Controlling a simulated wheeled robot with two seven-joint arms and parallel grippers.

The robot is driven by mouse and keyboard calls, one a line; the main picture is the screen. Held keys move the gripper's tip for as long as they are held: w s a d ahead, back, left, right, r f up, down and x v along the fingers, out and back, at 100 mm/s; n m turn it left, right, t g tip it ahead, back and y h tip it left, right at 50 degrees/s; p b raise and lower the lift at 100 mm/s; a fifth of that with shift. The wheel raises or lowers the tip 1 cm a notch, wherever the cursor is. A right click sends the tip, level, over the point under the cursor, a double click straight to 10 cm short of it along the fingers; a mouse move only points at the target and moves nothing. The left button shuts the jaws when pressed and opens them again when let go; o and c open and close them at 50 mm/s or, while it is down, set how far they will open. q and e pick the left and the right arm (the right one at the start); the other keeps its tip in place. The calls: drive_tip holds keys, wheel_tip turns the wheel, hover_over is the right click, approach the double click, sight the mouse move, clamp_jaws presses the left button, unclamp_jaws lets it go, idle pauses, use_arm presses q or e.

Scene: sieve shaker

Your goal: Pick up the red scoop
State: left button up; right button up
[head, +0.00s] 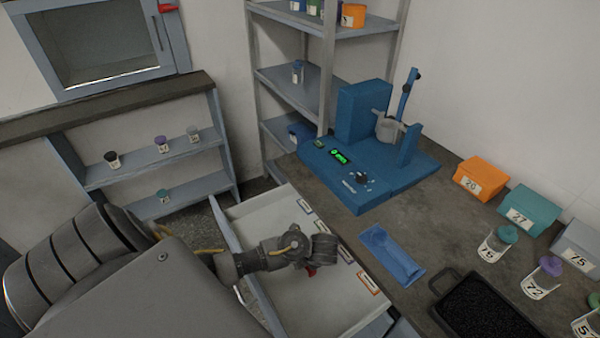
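A small piece of a red object, likely the red scoop (311,271), shows just below my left gripper (322,252) inside the open white drawer (330,308). The gripper and wrist hide most of it. My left gripper is low over the drawer, near its labelled right side. I cannot tell whether its fingers are open or shut, or whether they touch the red object. My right gripper is not in view.
The dark counter (430,220) holds a blue machine (340,185), a flat blue piece (390,253), a black tray (435,285), several lidded jars and numbered boxes. A metal shelf (290,88) stands behind. The drawer's walls surround my gripper.

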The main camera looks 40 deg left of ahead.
use_arm(q)
drive_tip(key=shift+f, duration=0.2)
clamp_jaws()
wheel_tip(320, 180, up, 10)
drive_tip(key=p, duration=0.2)
idle(0.5)
